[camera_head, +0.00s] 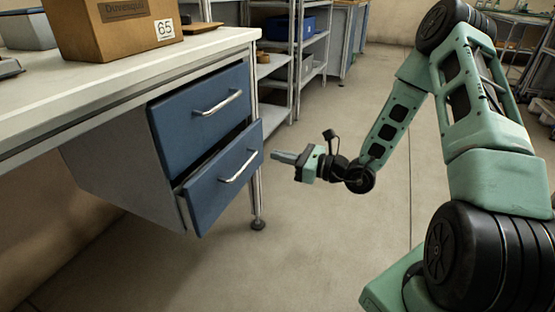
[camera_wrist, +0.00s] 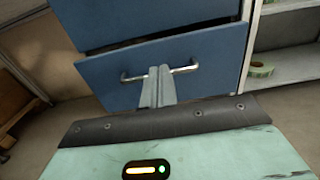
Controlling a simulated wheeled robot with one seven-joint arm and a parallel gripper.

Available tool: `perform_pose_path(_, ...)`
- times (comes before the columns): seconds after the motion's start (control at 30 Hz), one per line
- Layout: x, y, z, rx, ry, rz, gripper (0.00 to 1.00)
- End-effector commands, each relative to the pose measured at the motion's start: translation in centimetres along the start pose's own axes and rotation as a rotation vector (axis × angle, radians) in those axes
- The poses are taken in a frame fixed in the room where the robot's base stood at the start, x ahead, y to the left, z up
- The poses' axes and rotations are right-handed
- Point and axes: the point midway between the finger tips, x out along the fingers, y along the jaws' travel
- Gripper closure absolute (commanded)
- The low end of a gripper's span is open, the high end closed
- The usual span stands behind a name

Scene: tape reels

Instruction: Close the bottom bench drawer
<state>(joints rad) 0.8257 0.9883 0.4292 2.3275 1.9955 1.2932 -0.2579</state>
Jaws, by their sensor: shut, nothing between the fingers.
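The bottom bench drawer (camera_head: 224,181) has a blue front with a metal bar handle (camera_head: 240,166). It stands a little open, its front jutting out past the upper drawer (camera_head: 200,115), which looks closed. In the wrist view the bottom drawer front (camera_wrist: 115,78) fills the middle, with a dark gap along its top edge. My gripper (camera_head: 275,156) is to the right of the drawer in the head view, pointing at its front. Its fingers (camera_wrist: 158,72) are shut and empty, and overlap the handle in the wrist view. I cannot tell whether they touch it.
The white bench top (camera_head: 110,75) overhangs the drawers and carries a cardboard box (camera_head: 115,25). A bench leg (camera_head: 257,215) stands right beside the drawers. Metal shelving (camera_head: 300,65) with a blue bin (camera_head: 290,27) is behind. The floor (camera_head: 300,250) in front is clear.

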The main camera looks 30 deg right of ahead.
Motion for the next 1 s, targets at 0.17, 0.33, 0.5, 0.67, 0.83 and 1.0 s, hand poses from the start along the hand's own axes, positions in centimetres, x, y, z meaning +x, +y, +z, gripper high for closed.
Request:
perform_pose_path(0.17, 3.9, 0.1, -0.4, -0.002, -0.001, 0.006, 1.00)
perform_pose_path(0.33, 7.2, 0.1, -0.3, -0.001, -0.001, 0.004, 1.00)
perform_pose_path(0.5, 9.6, 0.1, -0.3, 0.000, 0.000, 0.003, 1.00)
perform_pose_path(0.67, 10.7, 0.1, -0.1, 0.000, 0.001, 0.001, 1.00)
perform_pose_path(0.83, 10.9, 0.1, 0.0, 0.001, 0.002, 0.001, 1.00)
perform_pose_path(1.0, 10.8, 0.1, 0.0, 0.001, 0.002, 0.001, 1.00)
